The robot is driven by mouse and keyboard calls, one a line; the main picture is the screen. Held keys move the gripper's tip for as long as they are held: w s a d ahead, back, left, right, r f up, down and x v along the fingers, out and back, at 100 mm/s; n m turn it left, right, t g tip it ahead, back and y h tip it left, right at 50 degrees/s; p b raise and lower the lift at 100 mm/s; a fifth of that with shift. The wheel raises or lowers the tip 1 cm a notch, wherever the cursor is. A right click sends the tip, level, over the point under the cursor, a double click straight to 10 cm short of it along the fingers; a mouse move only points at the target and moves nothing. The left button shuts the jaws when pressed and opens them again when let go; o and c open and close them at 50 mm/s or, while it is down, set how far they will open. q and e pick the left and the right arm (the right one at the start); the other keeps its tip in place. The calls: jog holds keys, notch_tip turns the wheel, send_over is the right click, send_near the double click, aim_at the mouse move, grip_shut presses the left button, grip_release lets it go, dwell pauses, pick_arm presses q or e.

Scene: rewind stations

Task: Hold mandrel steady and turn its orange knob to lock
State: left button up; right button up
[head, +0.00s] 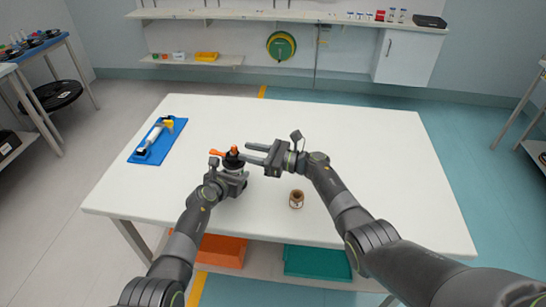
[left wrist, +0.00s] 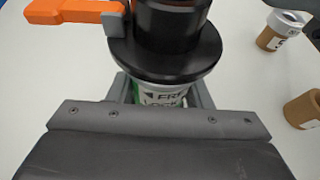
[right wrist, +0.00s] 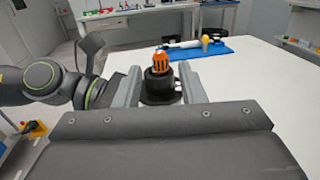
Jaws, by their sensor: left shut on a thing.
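The black mandrel (head: 233,163) stands upright on the white table, its orange knob (head: 216,153) on top with the lever pointing left. My left gripper (head: 233,176) is shut around its lower part. The left wrist view shows the black flange (left wrist: 165,58), a white band (left wrist: 165,97) with partly hidden lettering below it, and the orange knob (left wrist: 75,11). My right gripper (head: 248,153) is open just right of the mandrel. In the right wrist view the mandrel (right wrist: 158,86) and orange knob (right wrist: 161,62) appear between its parted fingers, apparently not gripped.
A brown roll or jar (head: 296,200) stands right of the mandrel; the left wrist view also shows a brown container with a white top (left wrist: 268,41). A blue tray (head: 143,155) holding a white and yellow tool lies at the left. The table's right side is clear.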

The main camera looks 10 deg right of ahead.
aim_at(234, 149)
jog(key=v, duration=0.6)
jog(key=shift+s+d, duration=0.2)
jog(key=shift+d, duration=0.2)
jog(key=c, duration=0.4)
jog(key=shift+s+a+f+m, duration=0.15)
jog(key=shift+a+m, duration=0.1)
jog(key=shift+m, duration=0.55)
grip_shut()
jog(key=w+a+m+t, duration=0.1)
jog(key=a+m, duration=0.2)
jog(key=m, duration=0.3)
jog(key=w+a+m+t+h, duration=0.1)
jog(key=a+m, duration=0.3)
jog(key=m, duration=0.2)
jog(key=w+a+m, duration=0.1)
jog(key=a+m, duration=0.2)
jog(key=m, duration=0.3)
jog(key=shift+a+m+t+h, duration=0.25)
jog(key=shift+m+t+h, duration=0.15)
